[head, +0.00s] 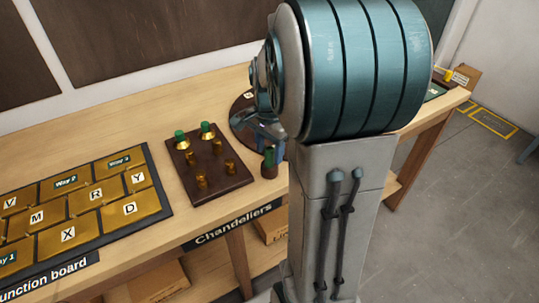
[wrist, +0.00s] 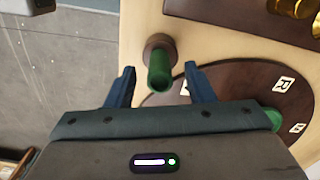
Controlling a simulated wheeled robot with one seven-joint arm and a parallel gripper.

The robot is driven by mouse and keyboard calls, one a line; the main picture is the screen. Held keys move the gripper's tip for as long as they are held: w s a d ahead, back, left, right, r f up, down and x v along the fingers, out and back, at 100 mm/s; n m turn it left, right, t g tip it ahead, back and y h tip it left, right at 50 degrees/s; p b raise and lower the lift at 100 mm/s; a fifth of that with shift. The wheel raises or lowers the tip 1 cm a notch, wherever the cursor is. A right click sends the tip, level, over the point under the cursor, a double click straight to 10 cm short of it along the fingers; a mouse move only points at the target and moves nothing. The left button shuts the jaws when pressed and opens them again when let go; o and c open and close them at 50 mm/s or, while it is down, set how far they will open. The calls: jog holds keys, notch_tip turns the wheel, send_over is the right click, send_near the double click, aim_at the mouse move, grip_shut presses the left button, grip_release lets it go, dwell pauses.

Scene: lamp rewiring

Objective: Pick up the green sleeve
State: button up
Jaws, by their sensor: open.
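A green sleeve (wrist: 160,72) stands on a small round brown base (wrist: 157,43) near the table's front edge. In the head view the sleeve (head: 269,157) is just below my gripper (head: 264,136). In the wrist view my gripper (wrist: 160,66) is open and empty, with one blue finger to each side of the sleeve. I cannot tell how far the fingertips are above it. Two more green-topped pieces (head: 180,136) (head: 208,128) stand at the back of a dark brown block (head: 231,181) to the left.
A round brown disc (wrist: 225,82) with letter tags lies beside the sleeve, with another green piece (wrist: 274,120) at its edge. The block also bears several brass posts (head: 202,182). A board of brass lettered plates (head: 85,202) lies further left. Floor (wrist: 60,60) shows beyond the table edge.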

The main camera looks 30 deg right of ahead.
jog(key=shift+f, duration=0.65)
jog(key=c, duration=1)
jog(key=shift+c, duration=0.2)
